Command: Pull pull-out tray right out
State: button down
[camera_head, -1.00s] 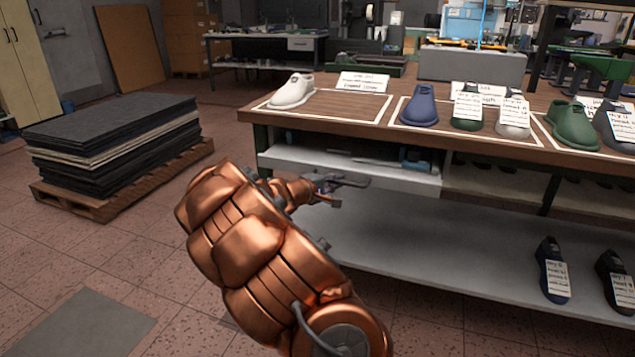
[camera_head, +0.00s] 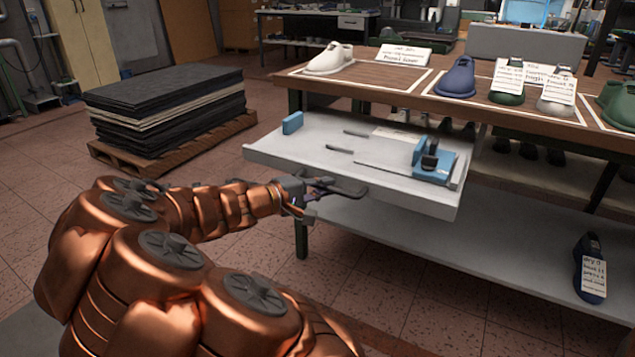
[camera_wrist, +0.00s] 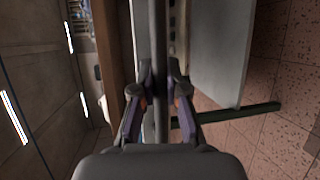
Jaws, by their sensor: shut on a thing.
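The pull-out tray (camera_head: 310,160) is light grey and sticks out from under the wooden bench top, with its inside showing. In it lie a blue block, thin tools, a paper and a blue device. My gripper (camera_head: 326,191) is at the tray's front, shut on its dark handle (camera_head: 345,187). In the wrist view, my gripper (camera_wrist: 160,105) has its two fingers on either side of a dark bar, the handle (camera_wrist: 161,60). Part of the handle is hidden by the fingers.
The bench top (camera_head: 400,85) carries several shoe lasts and cards. A lower grey shelf (camera_head: 420,240) runs beneath the tray with a dark last on it. A pallet with stacked dark sheets (camera_head: 165,110) stands at the left. Floor between pallet and bench is clear.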

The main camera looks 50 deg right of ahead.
dwell(0.3)
jog(key=c, duration=1.2)
grip_release()
jog(key=shift+v, duration=6.05)
